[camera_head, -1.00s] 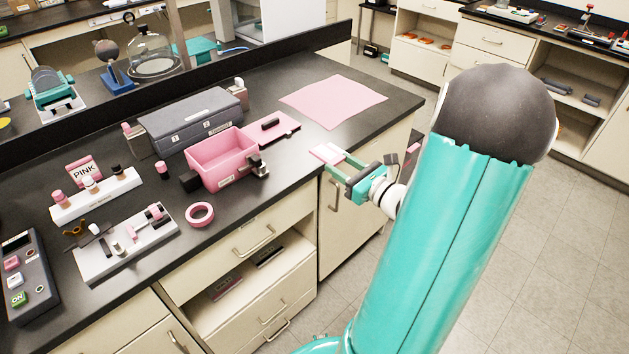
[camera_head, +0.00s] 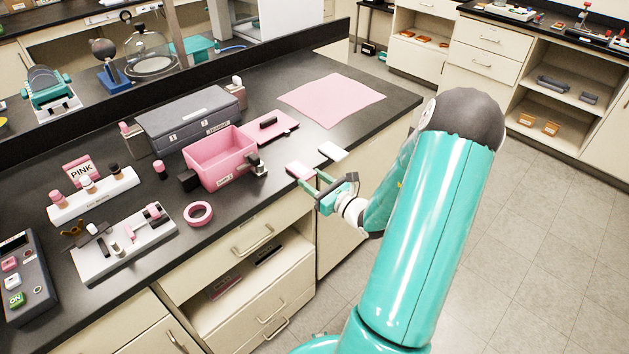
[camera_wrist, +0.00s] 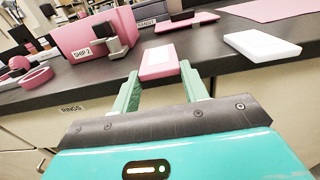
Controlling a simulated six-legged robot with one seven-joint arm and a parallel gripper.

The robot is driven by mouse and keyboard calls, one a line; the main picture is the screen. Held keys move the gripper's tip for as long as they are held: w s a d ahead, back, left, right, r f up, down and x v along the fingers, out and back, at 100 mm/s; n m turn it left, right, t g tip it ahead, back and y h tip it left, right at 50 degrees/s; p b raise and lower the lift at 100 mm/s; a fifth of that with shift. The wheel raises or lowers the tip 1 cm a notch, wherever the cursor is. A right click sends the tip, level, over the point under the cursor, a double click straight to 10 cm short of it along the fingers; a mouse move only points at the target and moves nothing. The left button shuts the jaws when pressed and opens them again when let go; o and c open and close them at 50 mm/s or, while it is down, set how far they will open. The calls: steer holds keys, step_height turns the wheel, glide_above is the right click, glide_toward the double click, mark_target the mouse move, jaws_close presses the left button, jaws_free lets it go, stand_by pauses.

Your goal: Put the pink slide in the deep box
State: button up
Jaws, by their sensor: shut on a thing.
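The pink slide (camera_head: 299,171), with a paler top, is held flat between the fingertips of my gripper (camera_head: 312,182). In the wrist view the slide (camera_wrist: 158,62) sits between the two green fingers (camera_wrist: 160,85), near the counter's front edge; I cannot tell whether it touches the counter. The deep box is an open pink box (camera_head: 222,168) with tall walls, on the counter to the left of my gripper. In the wrist view the box (camera_wrist: 85,38) carries a "SHIP 2" label and has a grey clamp-like fitting at its corner. Its inside is hidden there.
A white slide-like block (camera_head: 333,152) lies right of my gripper by the counter edge. A pink tape ring (camera_head: 198,213) and grey case (camera_head: 190,118) are nearby. A pink mat (camera_head: 332,99) lies farther right.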

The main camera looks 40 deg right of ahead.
steer(key=shift+s, duration=0.1)
steer(key=shift+f, duration=0.15)
steer(key=o, duration=1.4)
